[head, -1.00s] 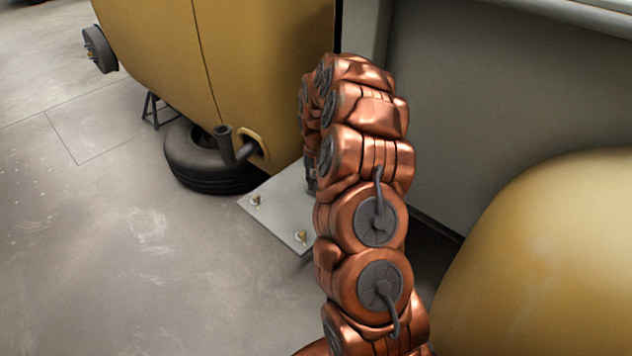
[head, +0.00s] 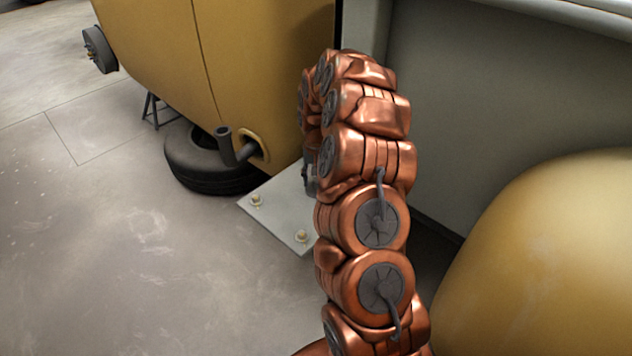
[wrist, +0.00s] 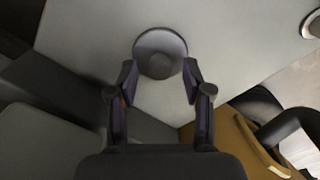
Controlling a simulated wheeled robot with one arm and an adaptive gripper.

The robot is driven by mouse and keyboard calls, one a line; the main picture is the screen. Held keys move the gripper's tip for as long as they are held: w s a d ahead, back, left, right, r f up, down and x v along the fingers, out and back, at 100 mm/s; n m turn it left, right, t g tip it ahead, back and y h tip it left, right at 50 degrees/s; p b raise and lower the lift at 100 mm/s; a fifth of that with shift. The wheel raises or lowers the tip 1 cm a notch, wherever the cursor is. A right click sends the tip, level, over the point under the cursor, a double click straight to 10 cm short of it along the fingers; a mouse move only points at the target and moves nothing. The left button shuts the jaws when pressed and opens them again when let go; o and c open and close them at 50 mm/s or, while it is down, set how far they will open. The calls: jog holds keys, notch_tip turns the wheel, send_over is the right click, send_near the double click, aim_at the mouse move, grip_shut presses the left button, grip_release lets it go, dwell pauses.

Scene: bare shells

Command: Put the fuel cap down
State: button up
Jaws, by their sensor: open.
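The fuel cap (wrist: 160,52), a round dark grey disc, shows in the wrist view on the pale plate (wrist: 235,55). My gripper (wrist: 160,80) is open, with one fingertip on either side of the cap's near edge; I cannot tell whether either touches it. In the head view the pale plate (head: 276,222) lies beside the yellow shell, and my copper arm hides the cap and most of my gripper.
A yellow shell (head: 235,60) stands at the back left, with a dark filler pipe (head: 224,145) and a tyre (head: 190,165) by it. Gold bolts (head: 301,236) stand on the plate. Another yellow body (head: 560,260) is at right. The floor at left is clear.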

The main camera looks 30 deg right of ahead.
aim_at(316, 182)
notch_tip(316, 182, up, 10)
jog(key=p, duration=0.1)
jog(key=s+a+r+n, duration=0.2)
jog(key=s+a+r, duration=0.3)
jog(key=a, duration=0.5)
jog(key=s+a+r+n+g, duration=0.1)
jog(key=s+a+r+n, duration=0.15)
jog(key=s+a, duration=0.65)
jog(key=s+a+n+g, duration=0.1)
jog(key=s+a, duration=0.1)
jog(key=s, duration=0.9)
jog(key=s+a+n+g, duration=0.1)
jog(key=s+a, duration=0.2)
jog(key=s, duration=0.9)
jog(key=shift+s+a+f, duration=0.15)
jog(key=shift+s+f, duration=0.05)
jog(key=shift+s, duration=0.1)
notch_tip(316, 182, up, 27)
jog(key=t+p, duration=0.1)
jog(key=p, duration=2.4)
jog(key=shift+s, duration=0.2)
